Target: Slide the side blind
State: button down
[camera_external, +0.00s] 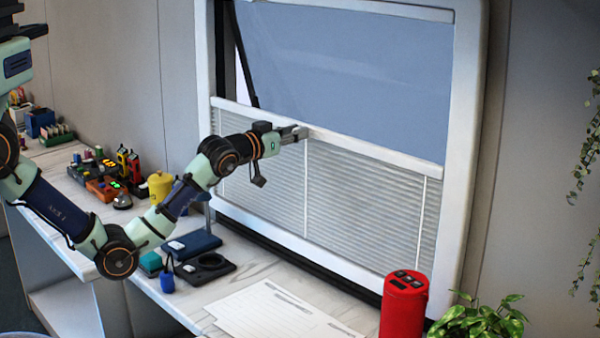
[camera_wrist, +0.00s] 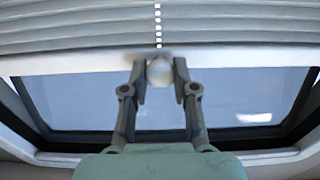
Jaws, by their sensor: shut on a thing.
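The side blind (camera_external: 350,198) is a grey pleated shade with a white rail (camera_external: 370,155) along its upper edge. It covers the lower part of the window, and the glass above it is bare. My gripper (camera_external: 302,131) is at the rail, left of its middle. In the wrist view, the pleats (camera_wrist: 100,28) lie at the top of the picture and the rail (camera_wrist: 75,62) crosses below them. There my gripper (camera_wrist: 159,70) is shut on a pale round knob (camera_wrist: 159,72) at the rail. The fingertips partly hide the knob.
A worktop below the window holds white papers (camera_external: 275,312), a red cylinder (camera_external: 404,305), a blue case (camera_external: 195,245) and a black tray (camera_external: 207,265). A green plant (camera_external: 480,318) stands at the right front. Small coloured devices (camera_external: 105,180) crowd the left.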

jog(key=c, duration=0.9)
grip_release()
jog(key=v, duration=1.2)
